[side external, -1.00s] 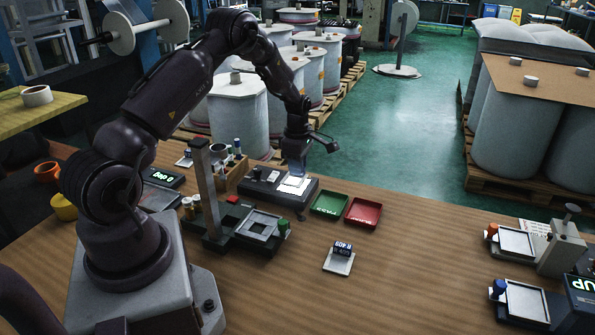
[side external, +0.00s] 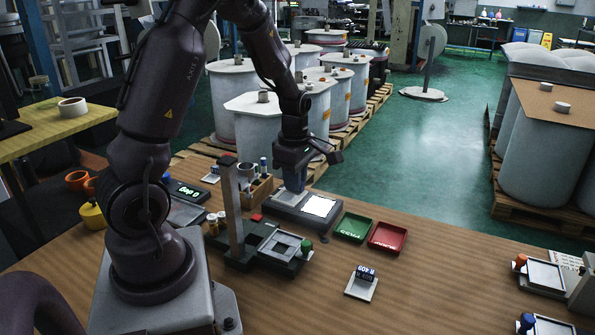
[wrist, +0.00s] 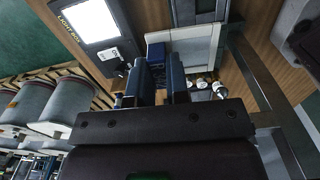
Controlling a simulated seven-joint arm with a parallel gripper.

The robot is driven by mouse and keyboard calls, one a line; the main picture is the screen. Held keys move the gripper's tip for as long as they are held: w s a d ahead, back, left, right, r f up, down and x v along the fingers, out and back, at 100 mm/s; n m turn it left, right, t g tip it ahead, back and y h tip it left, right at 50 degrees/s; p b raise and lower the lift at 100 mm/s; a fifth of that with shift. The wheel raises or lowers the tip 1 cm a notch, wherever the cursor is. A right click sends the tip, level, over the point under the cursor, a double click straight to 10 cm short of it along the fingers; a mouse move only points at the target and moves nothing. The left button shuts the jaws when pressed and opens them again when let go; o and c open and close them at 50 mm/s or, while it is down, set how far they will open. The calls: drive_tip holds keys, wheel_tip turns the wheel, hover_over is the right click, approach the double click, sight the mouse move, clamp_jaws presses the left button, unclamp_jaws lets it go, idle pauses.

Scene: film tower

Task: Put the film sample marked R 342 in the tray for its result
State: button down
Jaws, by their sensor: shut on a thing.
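My gripper (side external: 294,182) is shut on a film sample with a pale flat plate (side external: 282,198), held over the left part of the light box (side external: 312,221). In the wrist view my fingers (wrist: 161,80) are close together at the sample's blue block (wrist: 155,50), with its plate (wrist: 195,46) beyond. I cannot read its marking. The light box's lit white panel (side external: 320,206) is uncovered. A green tray (side external: 352,227) and a red tray (side external: 387,238) stand empty to its right. Another sample (side external: 362,284) with a dark label block, apparently R 409, lies on the table in front.
A post stand with a square frame (side external: 281,246) and green knob (side external: 306,244) is left of the light box. A wooden holder (side external: 258,190) and a "0 deg" display (side external: 188,192) are behind it. Devices with plates (side external: 545,274) stand far right.

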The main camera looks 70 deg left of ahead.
drive_tip(key=w+d+f+m, duration=0.3)
drive_tip(key=w+m, duration=0.3)
drive_tip(key=m, duration=0.3)
drive_tip(key=w+d+f+m, duration=0.2)
drive_tip(key=w+m, duration=0.4)
drive_tip(key=m, duration=0.4)
drive_tip(key=w+d+f+m, duration=0.3)
drive_tip(key=w+m, duration=0.4)
drive_tip(key=m, duration=0.3)
drive_tip(key=shift+d+f, duration=0.3)
drive_tip(key=shift+d, duration=0.1)
drive_tip(key=m, duration=0.2)
drive_tip(key=w+m, duration=0.1)
drive_tip(key=shift+w+r+m, duration=0.1)
drive_tip(key=shift+r+m, duration=0.25)
drive_tip(key=shift+m, duration=0.05)
drive_tip(key=m, duration=0.2)
drive_tip(key=shift+m, duration=0.4)
drive_tip(key=shift+f, duration=2.7)
drive_tip(key=shift+f, duration=0.15)
